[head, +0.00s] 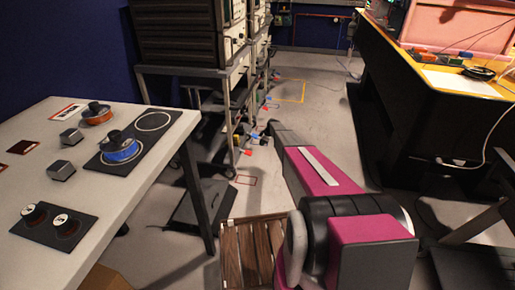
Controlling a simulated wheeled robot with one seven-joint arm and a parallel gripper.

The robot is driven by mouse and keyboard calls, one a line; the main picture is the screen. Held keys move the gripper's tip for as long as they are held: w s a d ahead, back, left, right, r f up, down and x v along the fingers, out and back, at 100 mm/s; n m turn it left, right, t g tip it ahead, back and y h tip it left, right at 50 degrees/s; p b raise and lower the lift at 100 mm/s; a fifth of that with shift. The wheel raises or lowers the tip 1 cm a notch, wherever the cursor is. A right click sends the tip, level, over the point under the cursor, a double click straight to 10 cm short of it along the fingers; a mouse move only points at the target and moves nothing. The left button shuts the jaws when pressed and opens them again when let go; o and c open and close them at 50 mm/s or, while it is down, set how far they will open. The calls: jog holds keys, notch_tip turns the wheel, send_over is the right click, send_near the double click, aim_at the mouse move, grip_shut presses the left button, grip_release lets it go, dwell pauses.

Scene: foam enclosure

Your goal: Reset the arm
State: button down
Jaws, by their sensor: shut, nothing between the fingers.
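My arm shows in the head view as a magenta and black limb. It reaches up from the bottom middle over the floor, with a thick joint close to the camera. A magenta link with a pale strip runs away from it to a dark tapered end. No gripper fingers can be made out. The arm is apart from the grey table (145,195) on the left and the dark workbench on the right.
The table holds a blue spool (119,150), an orange spool (97,115) and a black holder with two white-topped pieces (54,227). Equipment racks (190,40) stand behind it. A slatted wooden crate (245,246) is below the arm. The aisle floor (315,110) is mostly clear.

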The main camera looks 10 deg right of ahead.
jog(key=shift+s+d+r, duration=0.25)
jog(key=shift+d+r, duration=0.5)
jog(key=shift+r, duration=0.05)
jog(key=s+a+r+m+h, duration=0.1)
jog(key=s+r+m, duration=0.3)
jog(key=s+r, duration=0.5)
jog(key=s+a+r+m+g+h, duration=0.1)
jog(key=s+r+m, duration=0.4)
jog(key=s, duration=2.3)
jog(key=s+a+r+m+h, duration=0.2)
jog(key=s+a+r+m, duration=0.2)
jog(key=s+r, duration=1.1)
jog(key=s+a, duration=0.1)
jog(key=s, duration=0.3)
jog(key=shift+s+m+g, duration=0.15)
jog(key=shift+m+g, duration=0.25)
